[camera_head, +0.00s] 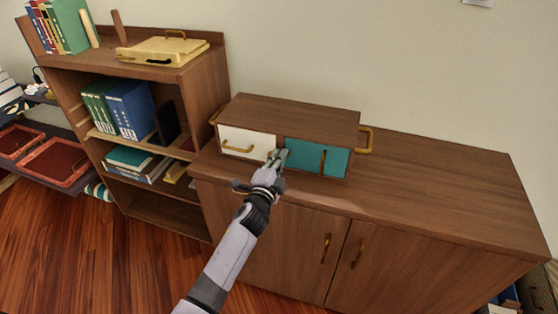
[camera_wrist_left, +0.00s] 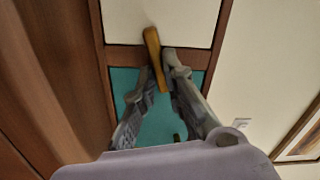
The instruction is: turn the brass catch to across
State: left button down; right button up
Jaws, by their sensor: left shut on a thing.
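A wooden cabinet box (camera_head: 300,107) stands on the sideboard, with a white front (camera_head: 250,137) on the left and a teal front (camera_head: 304,153) on the right. The brass catch (camera_wrist_left: 152,42) sits at the divider between them. In the left wrist view it lies slightly tilted, reaching from over the white front across the wooden divider towards the teal front (camera_wrist_left: 125,82). My left gripper (camera_head: 277,157) is at the divider, its fingers (camera_wrist_left: 161,75) shut on the catch. In the head view the gripper hides most of the catch. My right gripper is out of view.
The sideboard top (camera_head: 430,180) is clear to the right of the box. A brass side handle (camera_head: 366,141) sticks out at the box's right end. A bookshelf (camera_head: 205,85) with books and a yellow tray (camera_head: 160,51) stands to the left.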

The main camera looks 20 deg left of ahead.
pick_arm(q)
jog(key=shift+f+m, duration=0.2)
jog(key=shift+m, duration=1.3)
jog(key=c, duration=1.7)
grip_release()
jog(key=shift+o, duration=0.2)
jog(key=s, duration=1.2)
jog(key=shift+a, duration=0.1)
